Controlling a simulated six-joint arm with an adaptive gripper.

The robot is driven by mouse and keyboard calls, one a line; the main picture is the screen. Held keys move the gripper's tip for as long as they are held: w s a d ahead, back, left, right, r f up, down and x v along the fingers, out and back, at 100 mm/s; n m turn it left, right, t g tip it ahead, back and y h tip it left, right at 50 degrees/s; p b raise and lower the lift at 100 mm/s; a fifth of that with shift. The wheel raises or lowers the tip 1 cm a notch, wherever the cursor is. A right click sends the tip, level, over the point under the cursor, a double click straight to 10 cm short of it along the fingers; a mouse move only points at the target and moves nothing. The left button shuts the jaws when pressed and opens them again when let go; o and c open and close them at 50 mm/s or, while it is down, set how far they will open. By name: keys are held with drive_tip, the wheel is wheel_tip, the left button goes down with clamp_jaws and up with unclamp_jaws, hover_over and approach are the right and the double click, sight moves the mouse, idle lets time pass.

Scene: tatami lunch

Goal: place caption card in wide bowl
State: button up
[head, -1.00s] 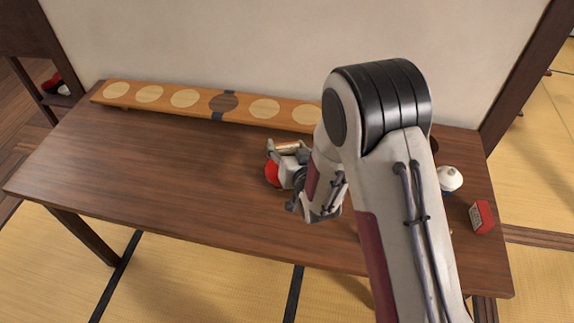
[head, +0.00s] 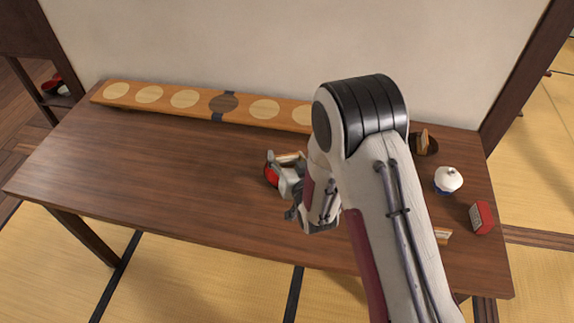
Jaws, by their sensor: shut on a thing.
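My gripper (head: 286,161) is near the middle of the table, shut on a small tan piece (head: 290,157) that appears to be the caption card. The card is held level or nearly so between the fingertips, and little of its face shows. A rounded red thing (head: 270,175), perhaps the wide bowl, is right beside and below the gripper. The gripper hides most of it. I cannot tell whether the card touches it.
A long board with pale discs (head: 184,98) lies along the back. On the right are a dark round bowl (head: 431,147) with a tan piece in it, a white-topped pot (head: 448,180), a red box (head: 481,217) and a partly hidden tan piece (head: 442,237). The left of the table (head: 130,160) is clear.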

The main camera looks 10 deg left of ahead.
sight(287, 165)
drive_tip(key=shift+f, duration=1.6)
drive_tip(key=shift+f, duration=0.55)
drive_tip(key=o, duration=1)
drive_tip(key=shift+c, duration=0.2)
drive_tip(key=shift+r, duration=0.2)
drive_tip(key=shift+r, duration=0.4)
drive_tip(key=v, duration=1.2)
drive_tip(key=shift+f, duration=0.1)
